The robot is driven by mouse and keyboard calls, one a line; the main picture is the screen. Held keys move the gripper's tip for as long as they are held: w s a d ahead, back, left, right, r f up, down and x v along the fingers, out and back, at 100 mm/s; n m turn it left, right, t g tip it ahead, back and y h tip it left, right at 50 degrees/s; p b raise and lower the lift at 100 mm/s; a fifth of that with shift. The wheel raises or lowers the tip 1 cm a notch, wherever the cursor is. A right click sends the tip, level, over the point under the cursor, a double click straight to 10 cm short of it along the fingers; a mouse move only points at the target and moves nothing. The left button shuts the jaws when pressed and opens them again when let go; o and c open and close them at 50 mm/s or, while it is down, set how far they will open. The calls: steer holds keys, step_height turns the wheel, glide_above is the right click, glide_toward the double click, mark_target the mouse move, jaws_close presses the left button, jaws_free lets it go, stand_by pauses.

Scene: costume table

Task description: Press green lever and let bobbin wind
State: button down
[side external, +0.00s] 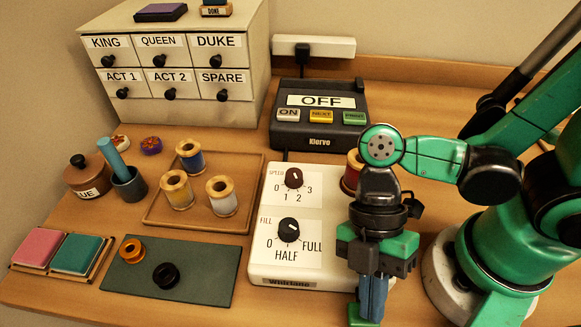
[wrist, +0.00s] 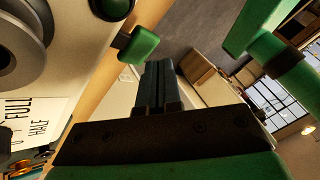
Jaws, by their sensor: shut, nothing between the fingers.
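In the wrist view, a green lever-like piece (wrist: 138,46) sticks out beside the pale machine body. A grey metal bobbin or disc (wrist: 18,42) shows at the upper left there. My gripper (side external: 371,308) is shut and empty, pointing down at the winder's front right corner. Its closed fingers also show in the wrist view (wrist: 160,72), near the green piece; I cannot tell if they touch. My arm hides the winder's right side.
A label maker (side external: 320,130) showing OFF stands behind the winder. A tray (side external: 157,223) with several thread spools lies left. A red spool (side external: 350,175) is partly hidden behind my arm. A dark mat (side external: 205,285) carries an orange and a black bobbin. Drawers (side external: 190,55) stand at the back.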

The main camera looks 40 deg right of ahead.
steer(key=shift+r, duration=0.1)
stand_by(0.5)
steer(key=shift+r, duration=2.4)
